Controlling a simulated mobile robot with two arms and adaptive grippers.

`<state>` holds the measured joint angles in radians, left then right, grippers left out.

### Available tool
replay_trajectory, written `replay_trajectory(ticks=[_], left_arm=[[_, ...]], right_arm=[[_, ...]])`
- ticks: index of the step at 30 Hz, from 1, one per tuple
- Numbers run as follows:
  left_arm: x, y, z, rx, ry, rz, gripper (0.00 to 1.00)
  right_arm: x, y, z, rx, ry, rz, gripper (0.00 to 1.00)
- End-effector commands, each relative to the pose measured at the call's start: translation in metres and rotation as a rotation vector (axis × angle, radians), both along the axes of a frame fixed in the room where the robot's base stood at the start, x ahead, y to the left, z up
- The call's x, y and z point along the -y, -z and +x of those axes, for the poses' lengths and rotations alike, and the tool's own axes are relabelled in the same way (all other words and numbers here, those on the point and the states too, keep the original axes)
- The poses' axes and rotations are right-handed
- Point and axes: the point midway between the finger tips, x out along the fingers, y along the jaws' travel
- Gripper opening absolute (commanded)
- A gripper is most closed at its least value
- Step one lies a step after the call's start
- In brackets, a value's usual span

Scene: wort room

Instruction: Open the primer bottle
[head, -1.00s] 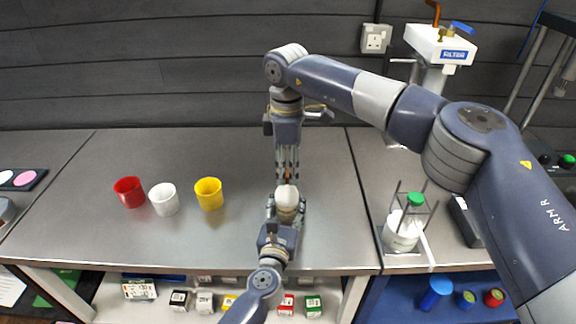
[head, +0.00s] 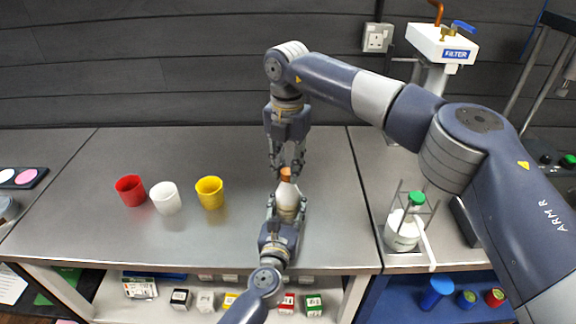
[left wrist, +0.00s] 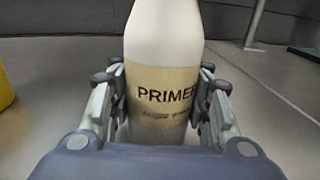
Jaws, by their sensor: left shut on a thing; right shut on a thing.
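The primer bottle (head: 288,195) is white and stands upright at the front of the grey bench in the head view. Its tan label reading "PRIMER" shows in the left wrist view (left wrist: 160,92). My left gripper (head: 287,208) is shut on the bottle's body, with fingers on both sides. My right gripper (head: 287,172) comes down from above and is shut on the orange cap (head: 286,174) at the bottle's top. I cannot tell whether the cap is still seated on the neck. The bottle's top is cut off in the left wrist view.
Red (head: 130,190), white (head: 165,197) and yellow (head: 210,192) cups stand left of the bottle. A green-capped white bottle (head: 404,232) in a wire carrier stands to the right. A filter unit (head: 443,45) stands behind it. Small boxes lie on the shelf below.

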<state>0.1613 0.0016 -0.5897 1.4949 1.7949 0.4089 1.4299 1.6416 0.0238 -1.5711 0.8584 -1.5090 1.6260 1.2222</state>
Motion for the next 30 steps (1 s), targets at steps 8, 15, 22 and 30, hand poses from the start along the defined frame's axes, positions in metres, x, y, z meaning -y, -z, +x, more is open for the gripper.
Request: replay_trajectory(ticks=[8,15,22,30], left_arm=[[0.007,0.0,-0.004,0.003,0.017,0.011,0.0],[0.007,0.001,-0.004,0.003,0.018,0.011,0.0],[0.007,0.001,-0.004,0.002,0.017,0.011,0.0],[0.008,0.001,-0.003,0.002,0.017,0.01,0.0]], right_arm=[[-0.003,-0.002,0.003,0.018,-0.485,0.007,0.0],[-0.005,-0.002,0.0,0.015,-0.915,0.011,0.0],[-0.007,-0.003,-0.003,0.012,-1.33,0.016,0.0],[-0.008,-0.002,-0.007,0.01,-1.817,0.023,0.0]])
